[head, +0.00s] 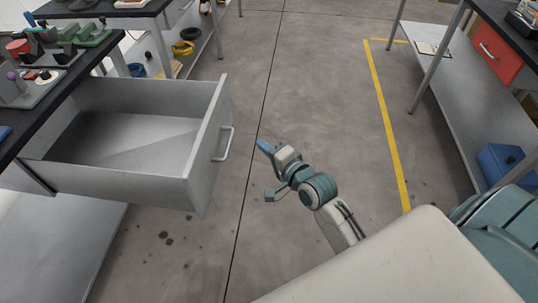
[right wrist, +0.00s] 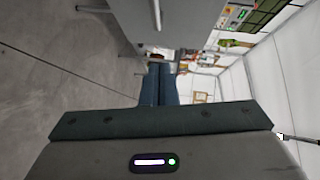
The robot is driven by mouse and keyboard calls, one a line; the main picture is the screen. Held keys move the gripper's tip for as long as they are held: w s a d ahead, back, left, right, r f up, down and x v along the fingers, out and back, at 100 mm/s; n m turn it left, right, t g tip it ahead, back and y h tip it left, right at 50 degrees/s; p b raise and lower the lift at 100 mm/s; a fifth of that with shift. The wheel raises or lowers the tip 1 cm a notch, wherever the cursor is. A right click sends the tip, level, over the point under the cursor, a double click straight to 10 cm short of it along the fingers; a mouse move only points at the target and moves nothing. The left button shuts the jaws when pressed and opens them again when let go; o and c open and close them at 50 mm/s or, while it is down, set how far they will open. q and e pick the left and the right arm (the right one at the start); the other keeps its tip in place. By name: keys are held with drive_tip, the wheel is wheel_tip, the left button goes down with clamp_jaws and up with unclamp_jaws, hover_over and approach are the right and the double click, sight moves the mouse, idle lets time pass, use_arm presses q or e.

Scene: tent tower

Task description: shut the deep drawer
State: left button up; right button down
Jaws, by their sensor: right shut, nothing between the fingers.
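The deep drawer (head: 140,172) is a grey metal box pulled far out from under the workbench on the left in the head view. Its inside looks empty. A bar handle (head: 225,143) is on its front face. My right gripper (head: 263,147) is shut and empty, a short gap to the right of the handle, with its blue fingers pointing toward the drawer front. In the right wrist view the shut fingers (right wrist: 158,84) are in the middle, and a grey panel, probably the drawer front (right wrist: 185,20), is above them. My left gripper is not in view.
The workbench top (head: 50,95) carries a tray of coloured parts. Another bench with a red drawer (head: 497,55) and a blue box (head: 500,163) stands at the right. The concrete floor between, with a yellow line (head: 385,125), is clear.

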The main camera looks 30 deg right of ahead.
drive_tip(key=w+a+f, duration=0.1)
drive_tip(key=w+a, duration=0.3)
drive_tip(key=w, duration=0.3)
drive_tip(key=shift+f, duration=0.3)
drive_tip(key=shift+a, duration=0.1)
